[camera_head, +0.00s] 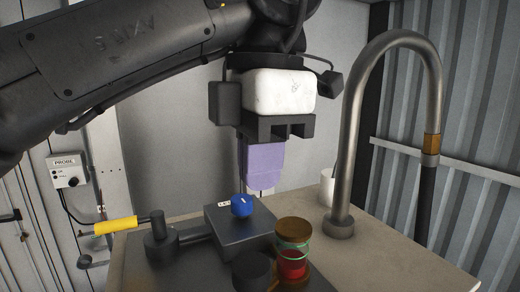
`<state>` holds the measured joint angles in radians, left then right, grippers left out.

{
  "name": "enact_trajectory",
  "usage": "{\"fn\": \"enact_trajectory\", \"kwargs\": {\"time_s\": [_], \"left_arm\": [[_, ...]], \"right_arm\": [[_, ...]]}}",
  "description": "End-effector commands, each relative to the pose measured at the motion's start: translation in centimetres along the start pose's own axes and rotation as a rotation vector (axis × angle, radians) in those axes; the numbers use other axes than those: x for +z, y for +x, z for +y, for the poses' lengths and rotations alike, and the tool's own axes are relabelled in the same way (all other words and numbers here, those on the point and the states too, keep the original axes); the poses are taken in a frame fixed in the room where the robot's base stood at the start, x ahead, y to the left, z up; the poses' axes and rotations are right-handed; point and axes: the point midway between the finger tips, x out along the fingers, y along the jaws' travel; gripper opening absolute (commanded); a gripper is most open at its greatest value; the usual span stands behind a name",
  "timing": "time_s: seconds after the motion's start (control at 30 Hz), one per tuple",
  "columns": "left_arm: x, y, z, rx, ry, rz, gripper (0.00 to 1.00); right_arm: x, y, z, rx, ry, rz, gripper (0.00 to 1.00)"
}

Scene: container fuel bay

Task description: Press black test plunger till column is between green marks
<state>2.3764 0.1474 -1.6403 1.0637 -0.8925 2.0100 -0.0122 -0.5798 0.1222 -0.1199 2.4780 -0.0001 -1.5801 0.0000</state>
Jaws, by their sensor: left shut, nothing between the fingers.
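My left gripper (262,188) comes down from the top of the view, with its purple fingers shut and empty. The fingertips are above and behind the blue knob (241,205) in the picture, apart from it. A black round cap (252,268), which looks like the test plunger, stands at the front of the dark unit, and nothing touches it. Beside it on the right is a clear sight glass (293,248) with a brown top. Red fluid (292,266) fills its lower part. Green rings show around the glass; the exact level against them is hard to tell. My right gripper is out of view.
The blue knob sits on a dark block (225,228). A yellow-handled lever (116,226) reaches left. A tall curved metal pipe (350,130) rises on the right, with a white cup (327,186) behind its base. The bench (400,262) is clear at front right.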

Motion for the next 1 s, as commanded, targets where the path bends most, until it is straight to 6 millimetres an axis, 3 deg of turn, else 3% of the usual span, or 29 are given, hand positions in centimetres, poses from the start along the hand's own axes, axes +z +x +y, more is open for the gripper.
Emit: {"fn": "enact_trajectory", "kwargs": {"time_s": [0.2,1.0], "left_arm": [[-0.01,-1.19,0.01,0.001,-0.001,-0.001,0.0],[-0.02,-1.19,0.03,0.001,-0.001,-0.001,0.0]], "right_arm": [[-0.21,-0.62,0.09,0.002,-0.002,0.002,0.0],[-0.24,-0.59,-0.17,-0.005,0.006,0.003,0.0]]}}
